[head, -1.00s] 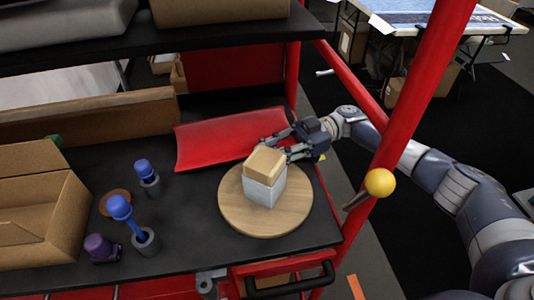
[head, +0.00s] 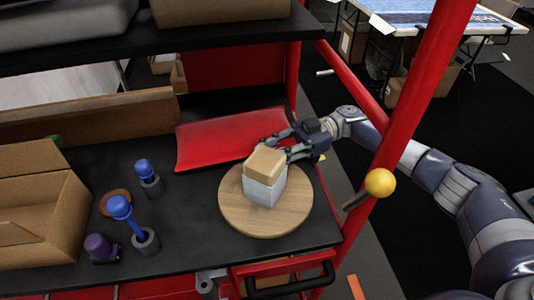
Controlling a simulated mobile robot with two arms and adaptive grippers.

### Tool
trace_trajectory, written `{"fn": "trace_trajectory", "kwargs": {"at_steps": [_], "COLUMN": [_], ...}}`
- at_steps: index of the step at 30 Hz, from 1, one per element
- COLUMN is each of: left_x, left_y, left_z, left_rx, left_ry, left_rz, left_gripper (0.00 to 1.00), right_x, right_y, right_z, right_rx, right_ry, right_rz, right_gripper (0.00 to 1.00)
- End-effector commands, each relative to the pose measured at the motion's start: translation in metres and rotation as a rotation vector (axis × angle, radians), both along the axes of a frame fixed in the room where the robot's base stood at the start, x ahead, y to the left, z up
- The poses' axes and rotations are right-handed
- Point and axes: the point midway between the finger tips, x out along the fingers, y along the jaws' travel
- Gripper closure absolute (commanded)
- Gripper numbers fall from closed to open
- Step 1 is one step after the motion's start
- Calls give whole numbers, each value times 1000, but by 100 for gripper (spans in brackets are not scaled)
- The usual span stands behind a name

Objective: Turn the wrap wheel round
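The wrap wheel, a round wooden disc (head: 237,213), lies flat on the black shelf near its right front corner. A block (head: 264,191) with a tan top and a pale grey lower part stands on the disc near its middle. My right gripper (head: 272,147) reaches in from the right, at the far side of the block. Its fingers look spread, with one above the red sheet and one close to the block's back edge. I cannot tell whether it touches the block or the disc. My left gripper is out of view.
A red curved sheet (head: 205,146) lies behind the disc. Blue-topped tools (head: 121,208) in holders and a purple-topped one (head: 97,246) stand to the left, beside an open cardboard box (head: 62,220). A red post (head: 408,105) and a yellow ball knob (head: 379,182) stand near my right arm.

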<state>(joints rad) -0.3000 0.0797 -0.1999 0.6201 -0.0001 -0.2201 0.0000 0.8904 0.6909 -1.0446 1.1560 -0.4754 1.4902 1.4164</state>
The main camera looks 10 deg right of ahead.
Motion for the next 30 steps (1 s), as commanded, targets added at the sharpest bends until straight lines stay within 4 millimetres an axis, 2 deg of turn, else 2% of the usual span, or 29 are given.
{"fn": "trace_trajectory", "kwargs": {"at_steps": [1,5,6,9,21,25,30], "left_x": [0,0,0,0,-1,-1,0], "left_y": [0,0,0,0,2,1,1], "left_z": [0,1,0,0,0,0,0], "left_rx": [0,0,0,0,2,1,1], "left_ry": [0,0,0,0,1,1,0], "left_rz": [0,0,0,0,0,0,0], "left_gripper": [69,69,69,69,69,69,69], "right_x": [7,7,7,6,4,9,17], "right_y": [-2,-2,-2,-2,-4,-17,-47], "right_z": [7,7,7,6,2,2,2], "right_rx": [9,9,9,8,3,3,3], "right_ry": [-8,-8,-8,-7,-2,-2,-2], "right_rz": [-22,-22,-21,-20,-11,-13,-14], "right_gripper": [100,100,80,59,59,59,59]}}
